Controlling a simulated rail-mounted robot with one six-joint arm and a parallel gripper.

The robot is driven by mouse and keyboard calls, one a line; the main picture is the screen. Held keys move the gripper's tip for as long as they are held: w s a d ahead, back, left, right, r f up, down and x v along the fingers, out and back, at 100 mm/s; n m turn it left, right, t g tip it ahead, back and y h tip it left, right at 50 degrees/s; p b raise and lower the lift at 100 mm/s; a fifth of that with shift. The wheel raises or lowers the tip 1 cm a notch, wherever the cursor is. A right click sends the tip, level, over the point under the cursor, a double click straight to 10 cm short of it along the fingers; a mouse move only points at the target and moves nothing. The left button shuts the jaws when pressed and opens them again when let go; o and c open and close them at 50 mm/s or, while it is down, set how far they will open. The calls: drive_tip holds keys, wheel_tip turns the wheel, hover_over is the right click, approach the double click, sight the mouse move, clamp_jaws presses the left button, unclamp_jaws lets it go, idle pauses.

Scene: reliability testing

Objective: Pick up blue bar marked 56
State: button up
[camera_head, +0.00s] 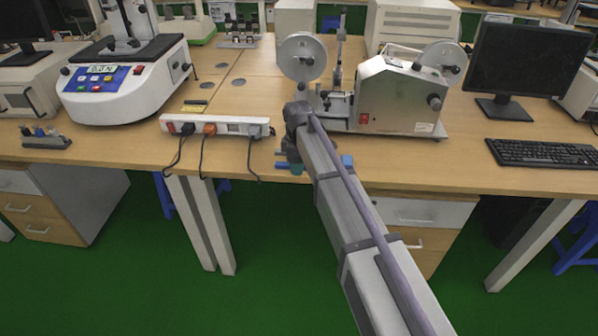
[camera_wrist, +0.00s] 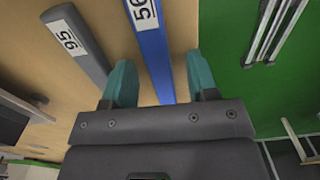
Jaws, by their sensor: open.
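The blue bar marked 56 (camera_wrist: 155,62) lies on the wooden table in the wrist view. It runs from the top edge down between my two teal fingers. My gripper (camera_wrist: 159,68) is open, with one finger on each side of the bar and a visible gap to each. The bar's lower part is hidden behind the gripper body. In the head view my gripper (camera_head: 297,169) is mostly hidden by my arm at the front table edge. Small blue parts show on either side of the arm there; I cannot tell which belongs to the bar.
A grey bar (camera_wrist: 76,50), its label looking like 95, lies left of the blue bar. A white power strip (camera_head: 222,126) with cables stands left of my arm. A machine with reels (camera_head: 400,95) stands close behind. Table right of the arm is fairly clear before the keyboard (camera_head: 545,153).

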clamp_jaws()
idle(0.3)
